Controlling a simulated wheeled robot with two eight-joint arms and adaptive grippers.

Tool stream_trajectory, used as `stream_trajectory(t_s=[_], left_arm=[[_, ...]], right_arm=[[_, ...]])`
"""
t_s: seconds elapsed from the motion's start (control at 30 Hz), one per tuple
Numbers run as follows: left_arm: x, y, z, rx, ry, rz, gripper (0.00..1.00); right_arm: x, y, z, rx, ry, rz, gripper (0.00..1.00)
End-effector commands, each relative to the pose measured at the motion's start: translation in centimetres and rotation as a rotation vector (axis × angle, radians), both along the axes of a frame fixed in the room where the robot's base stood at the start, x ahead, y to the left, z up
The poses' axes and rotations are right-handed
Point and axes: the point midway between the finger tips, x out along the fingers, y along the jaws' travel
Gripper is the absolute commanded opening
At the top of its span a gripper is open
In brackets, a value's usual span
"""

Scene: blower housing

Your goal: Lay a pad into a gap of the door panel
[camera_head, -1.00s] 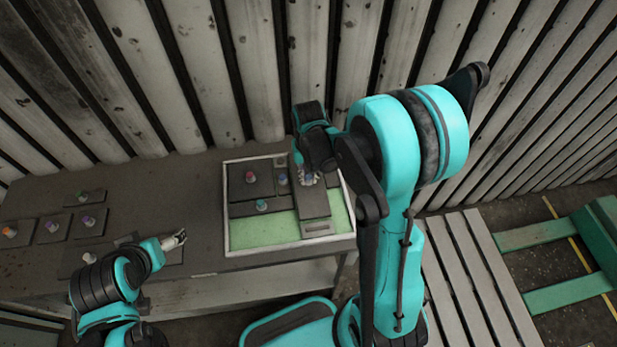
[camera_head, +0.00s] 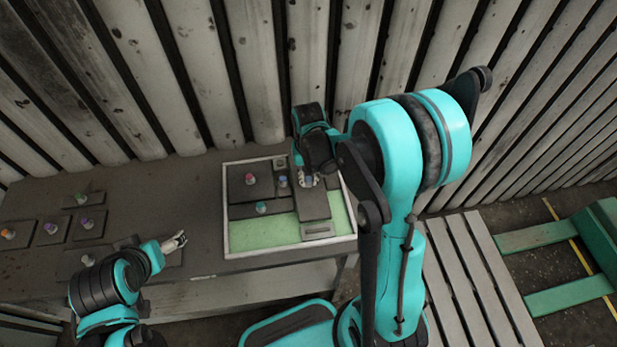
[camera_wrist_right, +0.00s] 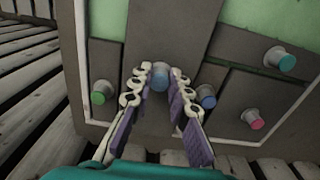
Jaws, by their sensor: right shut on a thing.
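The door panel (camera_head: 226,225) is a white-rimmed tray with a green floor, lying on the table. A long dark grey pad (camera_head: 314,207) with a blue knob (camera_wrist_right: 160,83) lies at its right side, with green floor showing on both sides of its near end. My right gripper (camera_wrist_right: 160,92) is shut on this knob, with one finger on each side. I cannot tell whether the pad rests on the floor or is slightly raised. My left gripper (camera_head: 178,241) is open and empty over the table, left of the panel.
Other pads sit in the panel, with a pink knob (camera_head: 249,178), a teal knob (camera_head: 261,207) and a blue-violet knob (camera_wrist_right: 207,98). Several knobbed pads (camera_head: 52,230) lie on the table's left. A ribbed wall (camera_head: 260,70) stands close behind. Green floor (camera_head: 265,233) is bare at the panel's front.

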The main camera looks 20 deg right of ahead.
Motion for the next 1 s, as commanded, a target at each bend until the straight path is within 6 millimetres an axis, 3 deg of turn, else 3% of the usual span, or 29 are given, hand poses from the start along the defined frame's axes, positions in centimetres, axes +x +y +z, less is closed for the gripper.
stream_trajectory(t_s=[1.0], left_arm=[[0.0, 0.0, -0.82, 0.0, 0.0, 0.0, 0.84]], right_arm=[[0.01, 0.0, -0.77, 0.0, 0.0, 0.0, 0.0]])
